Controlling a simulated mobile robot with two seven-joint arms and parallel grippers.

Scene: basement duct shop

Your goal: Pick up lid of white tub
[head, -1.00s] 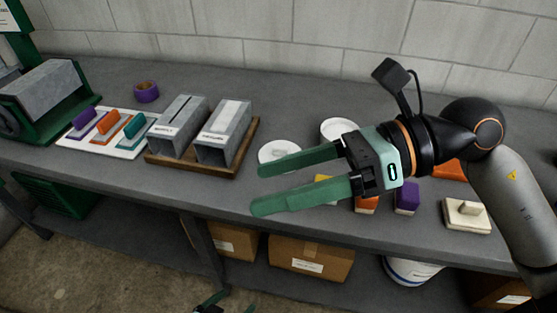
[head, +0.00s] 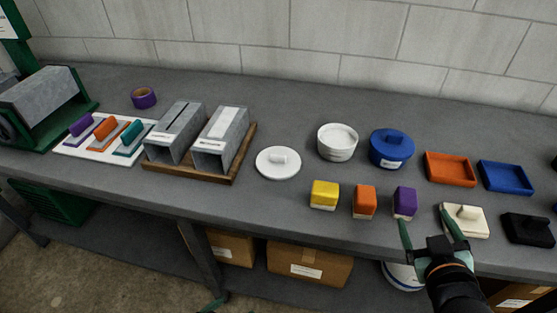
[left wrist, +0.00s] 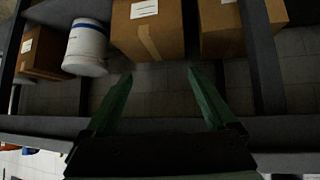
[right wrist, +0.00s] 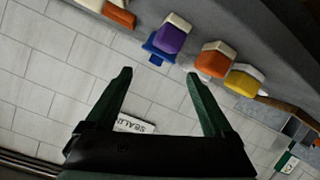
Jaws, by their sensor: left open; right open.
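The white tub (head: 337,143) stands open on the bench, right of the middle. Its white round lid (head: 278,163) with a small knob lies flat on the bench, left of the tub and apart from it. My right gripper (head: 424,217) is open and empty at the bench's front edge, to the right of the lid; its open fingers also show in the right wrist view (right wrist: 158,73). My left gripper (left wrist: 160,73) is open and empty, facing the shelf below the bench. Only a bit of it shows at the bottom of the head view.
Yellow (head: 324,194), orange (head: 364,201) and purple (head: 404,202) blocks stand along the front. A blue lidded tub (head: 391,149) is right of the white one. Duct pieces on a wooden board (head: 237,172) stand left of the lid. Cardboard boxes (left wrist: 148,28) sit below.

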